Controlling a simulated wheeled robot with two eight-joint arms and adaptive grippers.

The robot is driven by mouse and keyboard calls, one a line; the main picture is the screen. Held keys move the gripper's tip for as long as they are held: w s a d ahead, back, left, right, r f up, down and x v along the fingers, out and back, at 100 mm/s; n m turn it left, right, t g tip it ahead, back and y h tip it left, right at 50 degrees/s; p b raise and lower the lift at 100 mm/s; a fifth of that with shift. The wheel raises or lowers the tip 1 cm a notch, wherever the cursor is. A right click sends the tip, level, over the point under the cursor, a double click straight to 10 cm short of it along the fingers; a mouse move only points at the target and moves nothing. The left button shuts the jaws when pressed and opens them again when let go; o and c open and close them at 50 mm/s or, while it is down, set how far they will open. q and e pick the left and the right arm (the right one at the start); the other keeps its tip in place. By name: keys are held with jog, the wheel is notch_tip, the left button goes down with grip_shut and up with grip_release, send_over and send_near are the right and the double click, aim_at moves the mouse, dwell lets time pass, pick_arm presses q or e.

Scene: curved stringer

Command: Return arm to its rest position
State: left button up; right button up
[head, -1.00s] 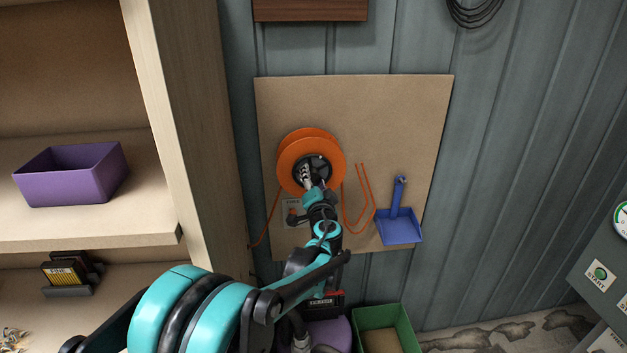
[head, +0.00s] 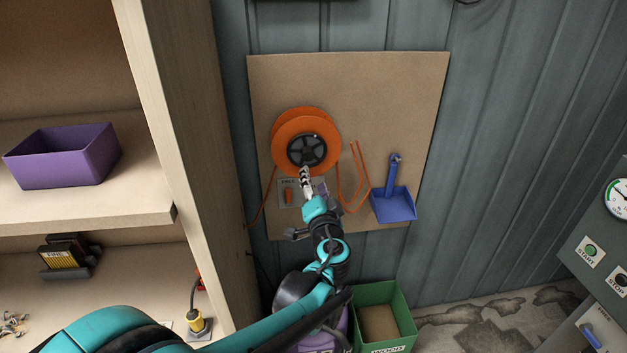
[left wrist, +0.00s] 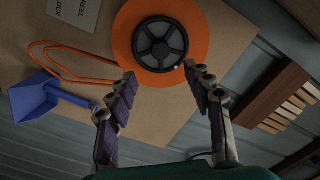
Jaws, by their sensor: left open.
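My left arm reaches up from the bottom of the head view toward the brown wall board (head: 400,90). My left gripper (head: 306,180) is just below the black hub of the orange reel (head: 292,127), partly in front of a small label panel. In the left wrist view the gripper (left wrist: 158,85) is open, with its fingers apart and nothing between them. The orange reel also shows there (left wrist: 195,30), beyond the fingertips. My right gripper is not in view.
A blue dustpan (head: 393,203) and orange cord (head: 342,190) hang on the board. Shelves with a purple bin (head: 62,158) stand at left. A green bin (head: 385,310) is on the floor below. A control panel (head: 590,250) stands at right.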

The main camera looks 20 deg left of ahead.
pick_arm(q)
jog(key=s+f+n+g+h+b, duration=0.4)
jog(key=s+f+g+b, duration=0.15)
jog(key=s+f, duration=0.9)
jog(key=s+d+f+g+h+b, duration=0.1)
jog(key=s+d+f+g+h, duration=0.1)
jog(key=s+d+f+h, duration=0.3)
jog(key=s+d+f, duration=0.3)
jog(key=s+d, duration=0.2)
jog(key=shift+s+g+h, duration=0.3)
jog(key=shift+g, duration=0.05)
